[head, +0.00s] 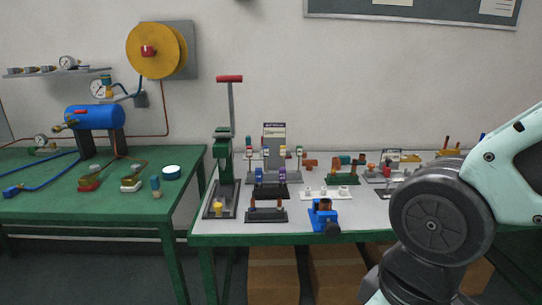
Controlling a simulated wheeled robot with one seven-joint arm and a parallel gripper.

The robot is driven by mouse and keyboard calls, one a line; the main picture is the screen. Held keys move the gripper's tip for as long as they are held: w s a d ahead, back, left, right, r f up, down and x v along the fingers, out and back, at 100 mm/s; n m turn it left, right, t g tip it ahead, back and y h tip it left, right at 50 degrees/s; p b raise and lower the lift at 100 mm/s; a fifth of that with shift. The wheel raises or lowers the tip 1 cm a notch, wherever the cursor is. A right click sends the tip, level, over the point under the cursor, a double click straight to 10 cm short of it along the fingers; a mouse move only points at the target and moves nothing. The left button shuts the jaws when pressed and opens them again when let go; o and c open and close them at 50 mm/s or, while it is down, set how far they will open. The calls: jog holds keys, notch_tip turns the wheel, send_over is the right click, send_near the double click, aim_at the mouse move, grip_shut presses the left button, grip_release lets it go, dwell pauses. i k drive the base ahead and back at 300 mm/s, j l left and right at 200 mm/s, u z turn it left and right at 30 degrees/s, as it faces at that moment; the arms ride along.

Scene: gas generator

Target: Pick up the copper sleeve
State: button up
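Several small copper-coloured pieces show in the head view, and I cannot tell for sure which is the copper sleeve. One copper piece (310,163) lies toward the back of the right table. Another copper-brown piece (325,205) sits at the blue vise (318,219) near the front edge. More small copper-coloured parts stand on the dark rack (267,215) and the green rack (343,179). My arm fills the right side of the view. My gripper is out of view, so its state does not show.
The grey-topped right table (230,231) holds a tall green press (224,155) and a white tray (330,195). My arm hides part of its right side. A green table (110,203) with a blue tank (95,117) stands left. Cardboard boxes (273,275) sit below.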

aim_at(325, 207)
jog(key=i+j+z, duration=0.3)
jog(key=j, duration=0.3)
jog(key=i+j+z, duration=0.15)
jog(key=j, duration=0.2)
jog(key=i+j+z, duration=0.15)
jog(key=j, duration=0.2)
